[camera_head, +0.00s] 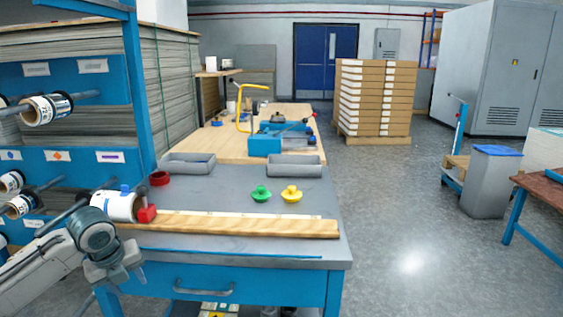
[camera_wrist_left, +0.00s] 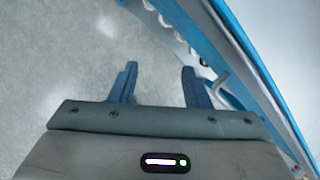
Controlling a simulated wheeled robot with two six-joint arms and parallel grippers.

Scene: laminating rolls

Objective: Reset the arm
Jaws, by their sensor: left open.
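My left arm comes in from the lower left in the head view, and its gripper (camera_head: 128,277) hangs low in front of the workbench's (camera_head: 250,185) left front. In the left wrist view the two fingers of the left gripper (camera_wrist_left: 160,85) stand apart with grey floor between them; it is open and empty. The blue bench frame and a drawer handle (camera_wrist_left: 222,82) lie close beside its right finger. My right gripper is not in either view.
On the bench are a wooden strip (camera_head: 240,226), a white roll (camera_head: 118,206), a red clamp (camera_head: 146,213), green (camera_head: 261,193) and yellow (camera_head: 292,193) knobs, and grey trays (camera_head: 294,166). A blue roll rack (camera_head: 95,120) stands left. Floor at right is open, with a grey bin (camera_head: 490,185).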

